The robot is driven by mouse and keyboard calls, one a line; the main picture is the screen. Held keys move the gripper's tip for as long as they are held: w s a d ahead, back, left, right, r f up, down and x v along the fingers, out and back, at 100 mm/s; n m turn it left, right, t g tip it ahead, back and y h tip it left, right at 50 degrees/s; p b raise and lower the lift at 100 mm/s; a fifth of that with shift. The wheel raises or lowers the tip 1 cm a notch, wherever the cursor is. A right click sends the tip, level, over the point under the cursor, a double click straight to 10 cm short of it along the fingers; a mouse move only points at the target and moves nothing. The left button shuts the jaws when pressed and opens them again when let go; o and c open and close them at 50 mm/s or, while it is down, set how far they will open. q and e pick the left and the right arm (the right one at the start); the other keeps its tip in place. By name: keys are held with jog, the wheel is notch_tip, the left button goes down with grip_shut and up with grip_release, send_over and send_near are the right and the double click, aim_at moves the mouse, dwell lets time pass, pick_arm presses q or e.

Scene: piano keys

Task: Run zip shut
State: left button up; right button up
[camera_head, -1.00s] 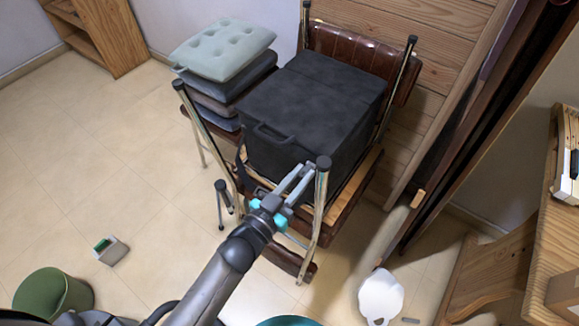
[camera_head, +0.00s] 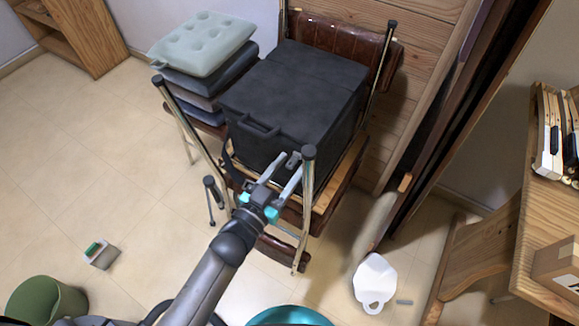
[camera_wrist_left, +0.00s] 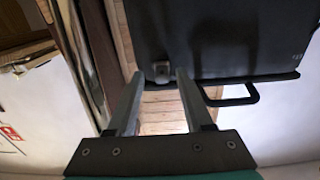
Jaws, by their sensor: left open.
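A black box-shaped case (camera_head: 300,95) with a closed-looking lid and a dark handle (camera_head: 258,127) sits on a chair. My left gripper (camera_head: 281,166) is at the case's front, near its lower right corner, with the two fingers apart. In the left wrist view the case (camera_wrist_left: 230,38) fills the top, with its handle (camera_wrist_left: 234,97) at right. A small grey tab, perhaps the zip pull (camera_wrist_left: 161,73), shows between the fingertips of my left gripper (camera_wrist_left: 158,75). I cannot tell whether the fingers touch it. The zip line is not clear. My right gripper is not in view.
The chair's metal post (camera_head: 307,190) stands close to the right of my left gripper. Stacked cushions (camera_head: 203,45) are at left of the case. A white jug-like item (camera_head: 376,280) lies on the floor at right. Open floor is at left.

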pick_arm(q)
jog(key=w+a+b, duration=0.2)
jog(key=w+a, duration=0.1)
jog(key=a, duration=0.2)
jog(key=w+a+b, duration=0.2)
jog(key=w+a, duration=0.1)
jog(key=a, duration=0.3)
jog(key=w+a+b, duration=0.2)
jog(key=w+a, duration=0.1)
jog(key=a, duration=0.2)
jog(key=shift+w+a+f+b, duration=0.15)
jog(key=shift+w+a+b, duration=0.1)
jog(key=shift+w+b, duration=0.05)
jog(key=p+v, duration=0.4)
jog(key=v, duration=1.2)
jog(key=a+f+n+y, duration=0.1)
jog(key=a+f+y, duration=0.1)
jog(key=f, duration=0.4)
jog(key=s+a+f+n+g+y, duration=0.1)
jog(key=f+n+y, duration=0.1)
jog(key=f+y, duration=0.2)
jog(key=shift+a+f+g+p, duration=0.3)
jog(key=shift+a+f+p, duration=0.1)
jog(key=shift+f, duration=0.8)
jog(key=shift+s, duration=0.1)
